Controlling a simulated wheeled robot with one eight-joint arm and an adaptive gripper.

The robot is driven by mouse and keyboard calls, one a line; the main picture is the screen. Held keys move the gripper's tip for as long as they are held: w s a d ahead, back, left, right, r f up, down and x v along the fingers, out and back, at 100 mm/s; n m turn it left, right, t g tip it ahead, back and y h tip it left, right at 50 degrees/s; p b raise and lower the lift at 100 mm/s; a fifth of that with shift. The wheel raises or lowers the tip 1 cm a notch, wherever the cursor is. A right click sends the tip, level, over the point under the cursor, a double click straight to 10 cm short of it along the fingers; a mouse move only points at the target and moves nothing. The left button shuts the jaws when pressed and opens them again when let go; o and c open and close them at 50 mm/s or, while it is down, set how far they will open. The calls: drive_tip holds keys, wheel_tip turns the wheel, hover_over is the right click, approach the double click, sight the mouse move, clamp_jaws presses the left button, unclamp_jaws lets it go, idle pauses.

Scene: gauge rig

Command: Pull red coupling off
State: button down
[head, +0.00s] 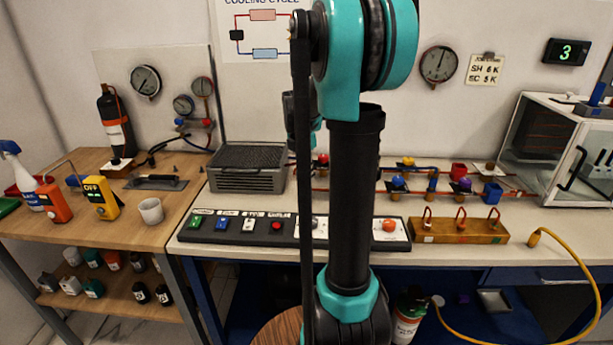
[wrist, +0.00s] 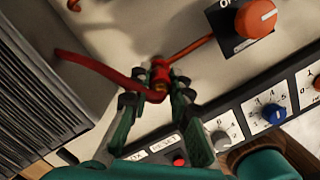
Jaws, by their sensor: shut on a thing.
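The red coupling (wrist: 160,70) is in the middle of the wrist view, above the pale worktop. My gripper (wrist: 157,88) is shut on it, with one fingertip on each side. A dark red hose (wrist: 95,66) bends away to the left from the grip, and a thin orange-red pipe (wrist: 192,48) runs from it up to the right. I cannot tell whether the coupling is still seated on the pipe. In the head view my arm hides my gripper and the coupling.
A grey finned unit (wrist: 38,95) stands close on the left. A switch panel (wrist: 195,150) with buttons and knobs lies close in front. An orange knob (wrist: 255,18) is at upper right. Valved pipes (head: 432,180) and a glass-sided box (head: 560,145) stand farther right.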

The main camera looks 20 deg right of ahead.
drive_tip(key=shift+r, duration=1.8)
drive_tip(key=shift+s, duration=0.15)
